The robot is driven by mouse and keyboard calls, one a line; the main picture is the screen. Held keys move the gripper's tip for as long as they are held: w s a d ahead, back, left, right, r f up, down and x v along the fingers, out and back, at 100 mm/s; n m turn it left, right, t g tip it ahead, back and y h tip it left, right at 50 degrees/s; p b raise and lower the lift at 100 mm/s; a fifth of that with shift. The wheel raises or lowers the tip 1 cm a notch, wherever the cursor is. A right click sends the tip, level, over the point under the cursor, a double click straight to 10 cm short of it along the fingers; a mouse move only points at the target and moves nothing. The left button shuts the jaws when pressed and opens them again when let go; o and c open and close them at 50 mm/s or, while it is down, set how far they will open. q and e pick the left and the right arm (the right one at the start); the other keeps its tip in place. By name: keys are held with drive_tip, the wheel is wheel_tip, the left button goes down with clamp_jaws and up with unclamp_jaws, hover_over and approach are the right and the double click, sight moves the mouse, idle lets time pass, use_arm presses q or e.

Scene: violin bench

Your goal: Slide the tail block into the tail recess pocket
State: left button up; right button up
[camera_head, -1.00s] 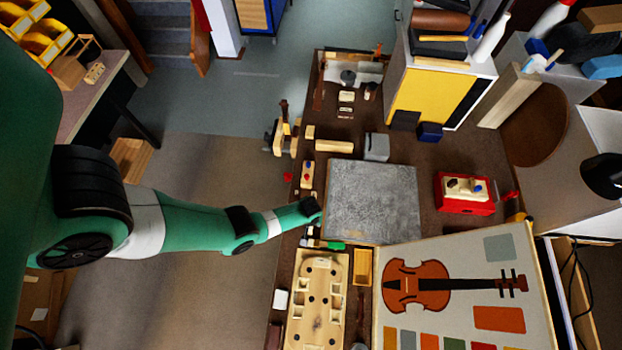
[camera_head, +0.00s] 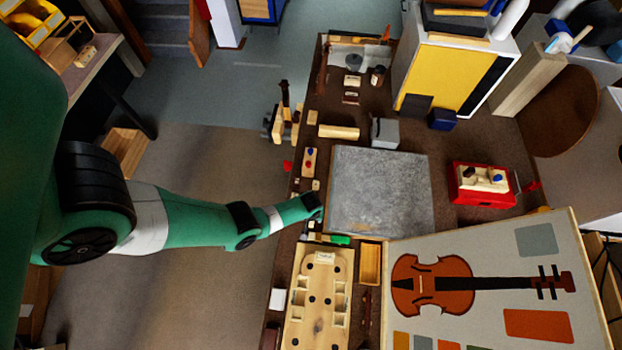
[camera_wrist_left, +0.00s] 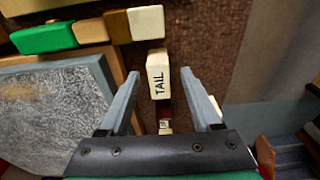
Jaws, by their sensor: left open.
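The cream tail block (camera_wrist_left: 158,76), marked TAIL, lies on the brown bench in the left wrist view. My left gripper (camera_wrist_left: 158,80) is open, with one finger on each side of the block and visible gaps between. In the head view my left gripper (camera_head: 317,207) is at the left edge of the grey slab, and the tail block there is hidden or too small to tell. The wooden violin mould (camera_head: 317,325), with several pockets and holes, lies below it; I cannot tell which pocket is the tail recess. My right gripper is out of view.
The grey slab (camera_head: 382,190) lies right of my left gripper. A green block (camera_wrist_left: 44,38) and several wooden blocks lie near the tail block. A small wooden tray (camera_head: 370,264) and violin picture board (camera_head: 500,235) are near the mould. A red box (camera_head: 482,186) stands further right.

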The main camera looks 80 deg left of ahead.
use_arm(q)
drive_tip(key=shift+f, duration=0.3)
clamp_jaws()
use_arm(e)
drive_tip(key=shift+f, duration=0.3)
use_arm(q)
drive_tip(key=shift+r+p, duration=0.55)
drive_tip(key=shift+p, duration=0.15)
wheel_tip(320, 180, up, 3)
drive_tip(key=p, duration=0.2)
drive_tip(key=shift+f+p, duration=0.1)
drive_tip(key=shift+p, duration=0.25)
drive_tip(key=s+d+r+p, duration=0.3)
drive_tip(key=s+r+p, duration=0.6)
drive_tip(key=s, duration=0.4)
drive_tip(key=shift+s+d+p, duration=0.2)
drive_tip(key=shift+s+p, duration=0.05)
drive_tip(key=shift+p, duration=0.55)
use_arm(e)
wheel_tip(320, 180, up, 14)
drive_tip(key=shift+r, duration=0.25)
